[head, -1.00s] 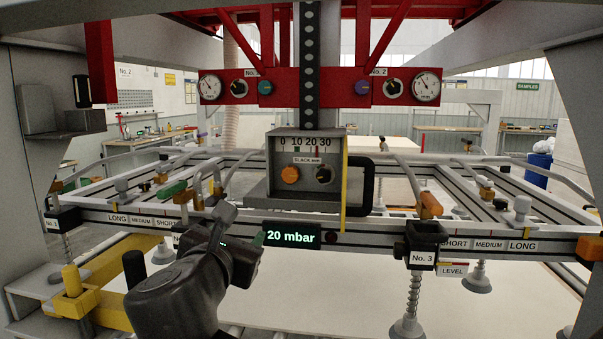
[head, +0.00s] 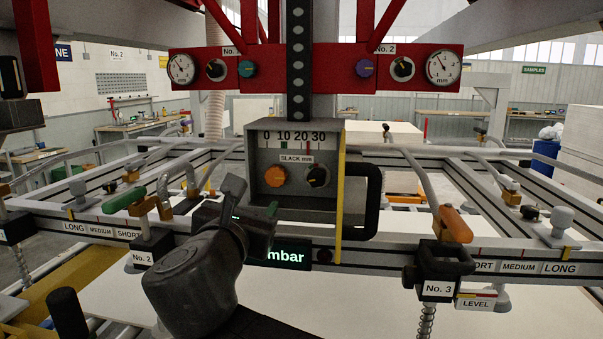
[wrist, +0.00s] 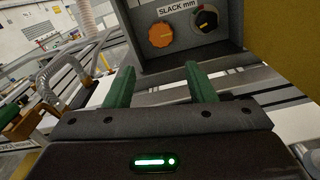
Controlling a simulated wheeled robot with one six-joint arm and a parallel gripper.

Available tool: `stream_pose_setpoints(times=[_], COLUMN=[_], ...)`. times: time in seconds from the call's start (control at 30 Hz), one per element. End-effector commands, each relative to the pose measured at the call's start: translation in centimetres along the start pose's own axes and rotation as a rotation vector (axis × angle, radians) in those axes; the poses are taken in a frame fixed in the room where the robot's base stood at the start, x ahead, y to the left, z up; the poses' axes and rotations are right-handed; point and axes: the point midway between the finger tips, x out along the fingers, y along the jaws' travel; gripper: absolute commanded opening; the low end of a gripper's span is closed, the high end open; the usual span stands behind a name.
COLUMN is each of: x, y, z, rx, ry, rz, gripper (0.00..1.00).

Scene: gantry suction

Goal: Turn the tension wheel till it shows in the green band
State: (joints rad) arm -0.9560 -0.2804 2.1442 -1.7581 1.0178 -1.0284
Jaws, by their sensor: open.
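A grey box (head: 328,165) hangs at the middle of the frame, with a SLACK mm label and a scale (head: 291,139) from 0 to 30. The scale has a green mark by 10 and a red mark further right; I cannot make out a pointer. Below it are an orange knob (head: 275,176) and a black knob (head: 317,176); the wrist view shows the orange knob (wrist: 161,35) and black knob (wrist: 206,19) too. No part is labelled tension wheel. My gripper (wrist: 162,84) is open and empty, its green fingers below and apart from the knobs.
A yellow strip (head: 341,205) and a black handle (head: 374,205) flank the box on the right. A red beam (head: 335,65) with gauges and knobs spans above. A display (head: 290,256), partly hidden by my arm, sits below. The clamp labelled No. 3 (head: 437,262) stands right.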

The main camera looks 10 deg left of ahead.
Motion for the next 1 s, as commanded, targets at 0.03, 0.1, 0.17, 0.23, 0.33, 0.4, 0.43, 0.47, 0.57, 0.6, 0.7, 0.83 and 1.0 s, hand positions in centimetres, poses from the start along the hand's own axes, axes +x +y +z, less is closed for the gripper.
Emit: stream_pose_setpoints(times=[0.03, 0.1, 0.17, 0.23, 0.33, 0.4, 0.43, 0.47, 0.57, 0.6, 0.7, 0.83, 1.0], x=[0.0, 0.1, 0.3, 0.7, 1.5, 2.1, 2.4, 2.7, 3.8, 4.2, 5.2, 6.8, 9.1], y=[0.0, 0.0, 0.0, 0.0, 0.0, -0.1, -0.1, -0.1, -0.1, -0.1, -0.1, -0.1, -0.1], z=[0.0, 0.0, 0.0, 0.0, 0.0, 0.0, 0.0, 0.0, 0.0, 0.0, 0.0, 0.0, 0.0], rx=[0.0, 0.0, 0.0, 0.0, 0.0, 0.0, -0.001, -0.002, 0.0, -0.001, -0.001, 0.0, 0.0], ry=[0.0, 0.0, -0.001, -0.001, -0.002, -0.001, -0.001, 0.0, -0.002, -0.001, 0.0, 0.0, 0.001], rz=[0.0, -0.001, -0.002, -0.003, -0.004, -0.005, -0.006, -0.004, -0.005, -0.004, -0.005, -0.004, -0.004], gripper=[0.5, 0.5, 0.5, 0.5, 0.5, 0.5, 0.5, 0.5, 0.5, 0.5, 0.5, 0.5, 0.5])
